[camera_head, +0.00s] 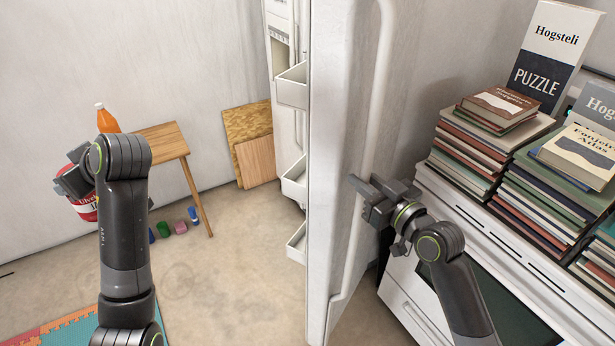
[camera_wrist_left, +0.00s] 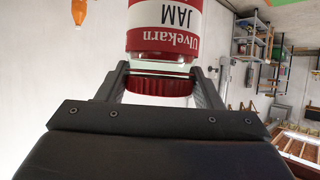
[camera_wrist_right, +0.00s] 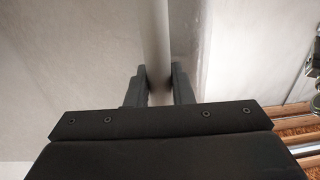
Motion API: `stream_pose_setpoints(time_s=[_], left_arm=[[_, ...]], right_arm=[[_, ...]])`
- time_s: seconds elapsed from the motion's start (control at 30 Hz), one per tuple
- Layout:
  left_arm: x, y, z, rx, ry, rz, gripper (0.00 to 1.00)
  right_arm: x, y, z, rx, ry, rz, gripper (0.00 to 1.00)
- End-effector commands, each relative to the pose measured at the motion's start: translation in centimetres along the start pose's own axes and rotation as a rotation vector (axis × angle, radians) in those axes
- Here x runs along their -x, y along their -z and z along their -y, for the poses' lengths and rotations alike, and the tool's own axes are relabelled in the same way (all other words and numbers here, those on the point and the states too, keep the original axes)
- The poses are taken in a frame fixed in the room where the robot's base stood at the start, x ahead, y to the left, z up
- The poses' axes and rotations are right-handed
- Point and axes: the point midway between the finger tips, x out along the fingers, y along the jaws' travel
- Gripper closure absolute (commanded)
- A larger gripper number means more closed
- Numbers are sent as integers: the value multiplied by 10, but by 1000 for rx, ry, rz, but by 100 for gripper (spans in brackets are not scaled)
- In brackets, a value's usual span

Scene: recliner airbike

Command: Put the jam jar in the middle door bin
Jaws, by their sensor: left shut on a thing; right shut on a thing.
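The jam jar (camera_head: 88,208), red and white, is mostly behind my left arm in the head view. The left wrist view shows the jar (camera_wrist_left: 165,32) upside down in the picture, with its red lid between the fingers of my left gripper (camera_wrist_left: 160,85), which is shut on it. The fridge door (camera_head: 335,150) stands open, edge towards me. Its middle door bin (camera_head: 294,184) is on the door's left side, between an upper and a lower bin; its inside is largely hidden. My right gripper (camera_head: 365,188) is shut on the door's handle (camera_head: 382,85).
An orange bottle (camera_head: 107,119) stands near a small wooden table (camera_head: 165,139) at left. Boards (camera_head: 250,140) lean on the wall. Open floor lies between the table and the door.

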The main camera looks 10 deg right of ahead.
Motion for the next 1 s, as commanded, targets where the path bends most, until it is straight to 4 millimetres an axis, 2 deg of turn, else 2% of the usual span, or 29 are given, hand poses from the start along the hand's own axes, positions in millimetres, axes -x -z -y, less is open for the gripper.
stream_pose_setpoints(time_s=[0.17,0.2,0.3,0.33,0.67,0.83,1.0], left_arm=[[1,2,0,2,-2,-3,85],[1,2,0,2,-2,-3,85],[1,2,0,2,-2,-3,85],[1,2,0,2,-2,-3,85],[0,0,0,2,-2,-3,85],[-3,-5,0,2,-2,-3,85],[-6,-11,0,2,-2,-3,85]], right_arm=[[0,1,-1,8,-2,0,100],[0,1,-1,7,-2,1,74],[0,1,0,6,-1,1,61],[0,1,0,5,-1,1,60],[3,0,0,3,0,1,60],[23,-2,-1,6,0,3,60],[57,-3,-2,8,-1,5,60]])
